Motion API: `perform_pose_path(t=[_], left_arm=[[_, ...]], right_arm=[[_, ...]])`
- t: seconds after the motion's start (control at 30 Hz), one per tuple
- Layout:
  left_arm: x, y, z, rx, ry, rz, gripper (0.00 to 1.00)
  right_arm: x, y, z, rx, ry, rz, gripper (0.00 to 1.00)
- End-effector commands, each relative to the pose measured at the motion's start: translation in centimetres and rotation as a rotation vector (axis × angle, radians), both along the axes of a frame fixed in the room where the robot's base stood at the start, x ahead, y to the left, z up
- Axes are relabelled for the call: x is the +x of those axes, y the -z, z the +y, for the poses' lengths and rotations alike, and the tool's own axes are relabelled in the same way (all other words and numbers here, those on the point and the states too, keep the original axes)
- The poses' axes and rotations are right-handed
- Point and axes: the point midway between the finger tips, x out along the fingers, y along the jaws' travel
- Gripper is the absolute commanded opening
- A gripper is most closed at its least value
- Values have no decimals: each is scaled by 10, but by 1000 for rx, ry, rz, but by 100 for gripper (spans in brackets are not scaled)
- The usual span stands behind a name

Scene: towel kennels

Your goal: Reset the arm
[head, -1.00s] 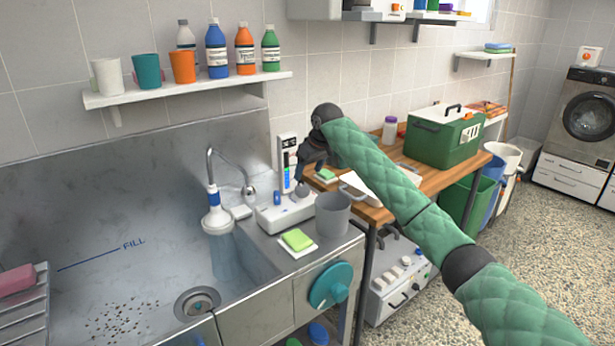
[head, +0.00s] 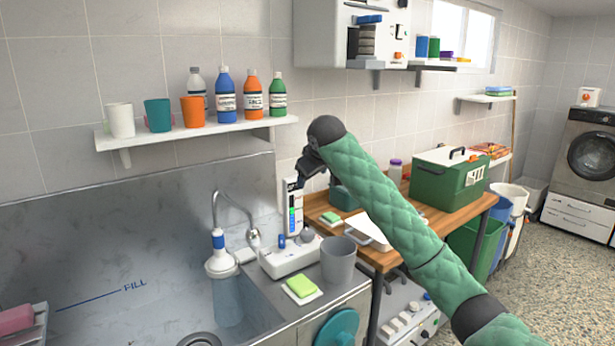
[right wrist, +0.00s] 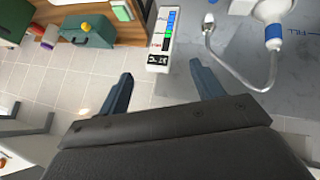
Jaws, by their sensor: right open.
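My right arm, in a green quilted sleeve, reaches in from the lower right in the head view. Its dark right gripper (head: 308,168) is in front of the wall, close to the top of the upright display panel (head: 295,215) in the picture. In the right wrist view the two fingers of the right gripper (right wrist: 162,74) are wide apart with nothing between them; the display panel (right wrist: 161,42) shows beyond the gap. The wrist hides part of the lower wrist view. My left gripper is not in view.
The steel sink (head: 130,260) with its curved tap (head: 235,205) lies left. A grey cup (head: 338,262) and green sponge (head: 301,286) sit on its right ledge. A shelf (head: 195,132) holds cups and bottles. A green case (head: 447,180) stands on the wooden table.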

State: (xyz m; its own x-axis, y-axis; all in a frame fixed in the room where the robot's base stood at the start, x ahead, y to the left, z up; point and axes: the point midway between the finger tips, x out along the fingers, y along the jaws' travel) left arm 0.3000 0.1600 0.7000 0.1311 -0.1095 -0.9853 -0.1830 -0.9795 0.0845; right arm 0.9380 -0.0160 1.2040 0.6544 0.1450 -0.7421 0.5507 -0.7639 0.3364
Motion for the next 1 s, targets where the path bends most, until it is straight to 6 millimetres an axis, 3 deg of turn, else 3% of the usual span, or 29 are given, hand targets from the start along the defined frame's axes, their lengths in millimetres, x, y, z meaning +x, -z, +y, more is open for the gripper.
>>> perform_pose_path(t=[0.13,0.37,0.67,1.0], left_arm=[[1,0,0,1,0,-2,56],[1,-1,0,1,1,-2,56],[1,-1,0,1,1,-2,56],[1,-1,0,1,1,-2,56]], right_arm=[[-27,-18,2,19,0,-89,66],[-68,-11,-5,61,21,-169,66],[-128,38,-28,130,77,-203,66],[-193,112,-61,194,160,-171,66]])
